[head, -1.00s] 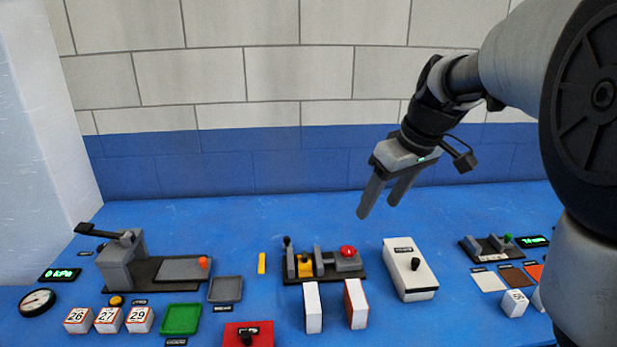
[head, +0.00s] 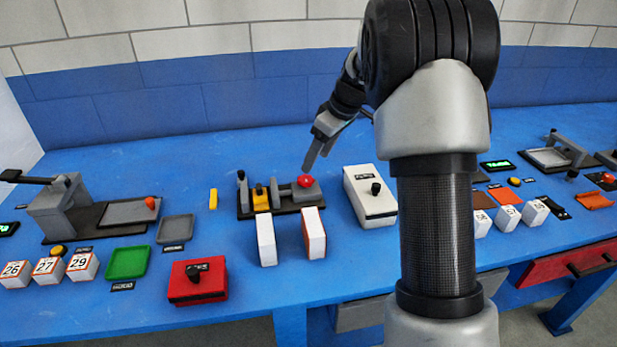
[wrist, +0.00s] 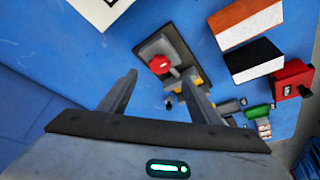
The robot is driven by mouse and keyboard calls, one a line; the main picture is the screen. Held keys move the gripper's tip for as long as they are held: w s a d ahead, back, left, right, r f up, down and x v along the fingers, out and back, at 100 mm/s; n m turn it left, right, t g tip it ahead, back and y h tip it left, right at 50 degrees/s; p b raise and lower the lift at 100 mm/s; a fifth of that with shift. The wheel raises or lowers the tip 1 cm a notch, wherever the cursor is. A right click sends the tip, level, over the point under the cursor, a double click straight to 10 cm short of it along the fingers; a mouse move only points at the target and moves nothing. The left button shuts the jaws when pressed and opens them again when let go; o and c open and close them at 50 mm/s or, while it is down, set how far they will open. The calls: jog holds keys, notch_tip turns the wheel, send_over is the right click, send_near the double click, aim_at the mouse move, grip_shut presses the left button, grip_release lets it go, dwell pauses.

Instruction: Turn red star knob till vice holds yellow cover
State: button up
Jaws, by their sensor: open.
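The red star knob (head: 306,181) sits on top of the grey block at the right end of the vice (head: 283,209). The yellow cover (head: 261,198) sits toward the vice's left side, between grey parts; I cannot tell whether it is clamped. My gripper (head: 319,156) is open and empty, above and slightly right of the knob. In the wrist view the knob (wrist: 159,64) shows beyond the fingertips, between the two fingers of my gripper (wrist: 165,92) and apart from them. The yellow cover is partly hidden there behind the right finger.
A white box with a black knob (head: 371,195) stands right of the vice. Two upright blocks (head: 266,240) (head: 314,233) stand in front of it. A red box (head: 197,281) lies front left.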

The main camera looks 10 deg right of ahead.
aim_at(306, 179)
jog(key=b+x, duration=0.1)
jog(key=x, duration=0.7)
jog(key=shift+c, duration=0.4)
jog(key=c, duration=1)
